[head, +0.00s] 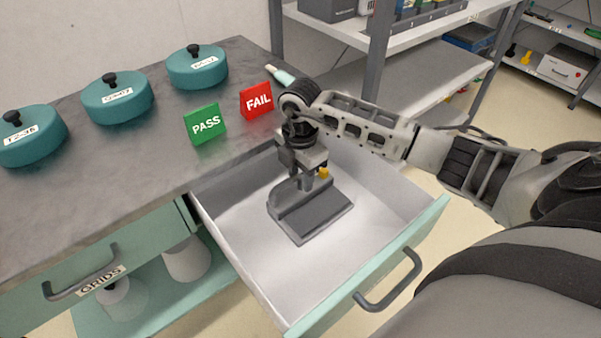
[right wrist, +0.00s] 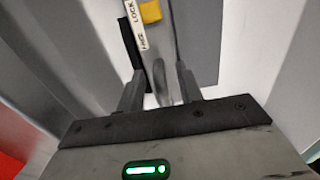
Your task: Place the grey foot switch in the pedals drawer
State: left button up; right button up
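The grey foot switch (head: 318,217) lies on the floor of the open, white-lined drawer (head: 245,232). It has a dark grey base, a raised side and a yellow knob (head: 323,173). My right gripper (head: 307,182) points down into the drawer over the switch's far end. In the right wrist view, the fingers (right wrist: 159,68) stand apart with a narrow grey part of the switch between them and gaps beside it. The yellow knob (right wrist: 150,12) and a LOCK/FREE label show there too. No name shows on this drawer's front. My left gripper is out of view.
Three teal lidded pots (head: 118,99) stand on the grey worktop (head: 110,165). A green PASS sign (head: 205,124) and a red FAIL sign (head: 257,101) stand near the drawer. A closed drawer labelled GRIDS (head: 101,280) is at left. Shelving (head: 420,75) stands behind.

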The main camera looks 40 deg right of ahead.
notch_tip(320, 180, up, 12)
jog(key=shift+r+p, duration=0.2)
jog(key=shift+p, duration=0.2)
dwell(0.5)
